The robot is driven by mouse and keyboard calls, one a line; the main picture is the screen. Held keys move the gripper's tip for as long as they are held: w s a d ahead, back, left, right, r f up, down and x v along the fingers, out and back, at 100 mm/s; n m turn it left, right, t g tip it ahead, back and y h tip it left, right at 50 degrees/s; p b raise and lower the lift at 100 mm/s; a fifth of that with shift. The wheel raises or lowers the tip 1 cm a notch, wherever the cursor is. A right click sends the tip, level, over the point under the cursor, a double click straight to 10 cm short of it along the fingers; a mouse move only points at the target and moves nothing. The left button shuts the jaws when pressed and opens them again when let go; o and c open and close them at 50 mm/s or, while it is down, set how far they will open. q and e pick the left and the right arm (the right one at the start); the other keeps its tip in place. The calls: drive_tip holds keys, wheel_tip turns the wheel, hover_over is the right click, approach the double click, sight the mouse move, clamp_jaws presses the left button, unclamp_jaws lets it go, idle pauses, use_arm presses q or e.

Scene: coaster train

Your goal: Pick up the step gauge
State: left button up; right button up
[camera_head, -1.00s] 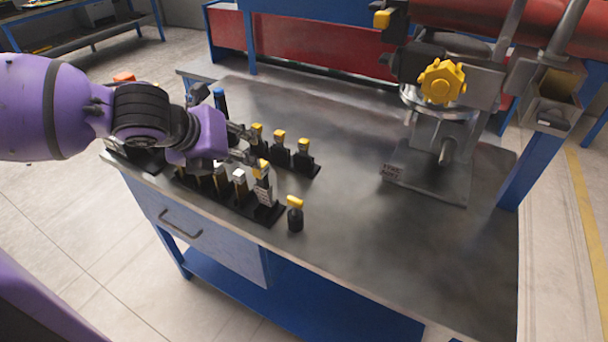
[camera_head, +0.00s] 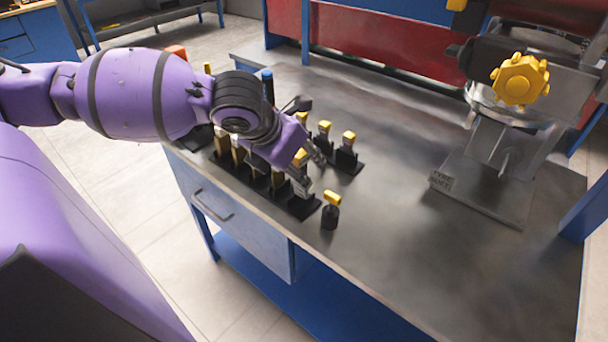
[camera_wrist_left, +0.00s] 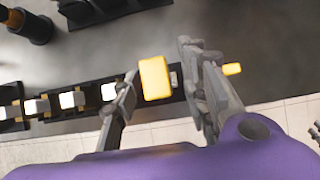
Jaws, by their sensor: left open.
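Several yellow-topped and pale-topped gauges stand in a black front rack (camera_head: 304,209) on the bench. None has a readable name, so I cannot tell for certain which is the step gauge. My left gripper (camera_head: 312,173) is open at the right end of this rack. In the left wrist view the open left gripper (camera_wrist_left: 158,62) has a yellow-topped gauge (camera_wrist_left: 155,78) between its fingers, nearer the left one. Its lower body is hidden there, and I cannot tell if a finger touches it. My right gripper is not in view.
A short yellow-topped piece with a round black base (camera_head: 330,217) stands alone just right of the rack. A second black rack (camera_head: 350,167) with yellow-topped pieces is behind. A heavy machine with a yellow knob (camera_head: 519,79) stands at right. The bench middle is clear.

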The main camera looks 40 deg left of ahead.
use_arm(q)
drive_tip(key=shift+w+f, duration=0.2)
drive_tip(key=shift+f, duration=0.15)
clamp_jaws()
drive_tip(key=shift+r, duration=0.15)
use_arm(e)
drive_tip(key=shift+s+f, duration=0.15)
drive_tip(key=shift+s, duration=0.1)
